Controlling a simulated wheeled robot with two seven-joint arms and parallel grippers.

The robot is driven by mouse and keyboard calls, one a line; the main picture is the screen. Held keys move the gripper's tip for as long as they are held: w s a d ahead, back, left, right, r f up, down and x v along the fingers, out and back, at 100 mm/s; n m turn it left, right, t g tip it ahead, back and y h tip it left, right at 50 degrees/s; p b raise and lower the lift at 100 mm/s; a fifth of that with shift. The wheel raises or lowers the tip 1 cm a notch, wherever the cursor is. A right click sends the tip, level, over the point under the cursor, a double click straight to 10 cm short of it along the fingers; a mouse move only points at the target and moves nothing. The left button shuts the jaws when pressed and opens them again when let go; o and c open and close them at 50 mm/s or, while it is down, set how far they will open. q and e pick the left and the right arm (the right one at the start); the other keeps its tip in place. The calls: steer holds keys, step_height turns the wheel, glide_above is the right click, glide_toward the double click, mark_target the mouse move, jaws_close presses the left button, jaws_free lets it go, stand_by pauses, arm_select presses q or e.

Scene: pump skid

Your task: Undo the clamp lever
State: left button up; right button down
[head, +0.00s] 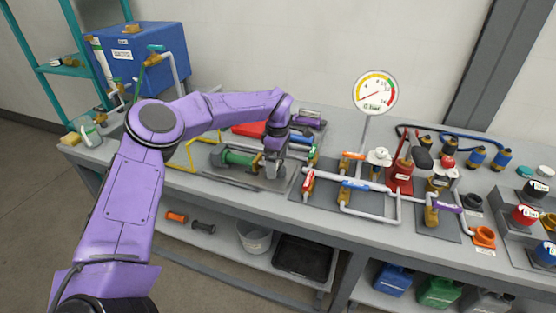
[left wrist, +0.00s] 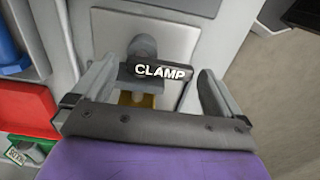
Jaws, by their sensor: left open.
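The clamp lever (left wrist: 142,48) shows in the left wrist view as a dark round-ended piece with a white "CLAMP" label, over a brass-coloured part and a light grey plate. My left gripper (left wrist: 158,70) is open, with one finger on each side of the lever and label. I cannot tell whether either finger touches it. In the head view the left gripper (head: 273,163) points down at the right end of the fixture with the green cylinder (head: 238,157), and it hides the clamp there. My right gripper is not in view.
White pipework (head: 352,186) with coloured valve handles stands to the right, below a round gauge (head: 375,93). A blue tank (head: 140,58) is at the back left. The bench's front edge is close to the gripper.

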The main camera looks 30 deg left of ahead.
arm_select(q)
steer(key=shift+f, duration=0.15)
steer(key=c, duration=0.9)
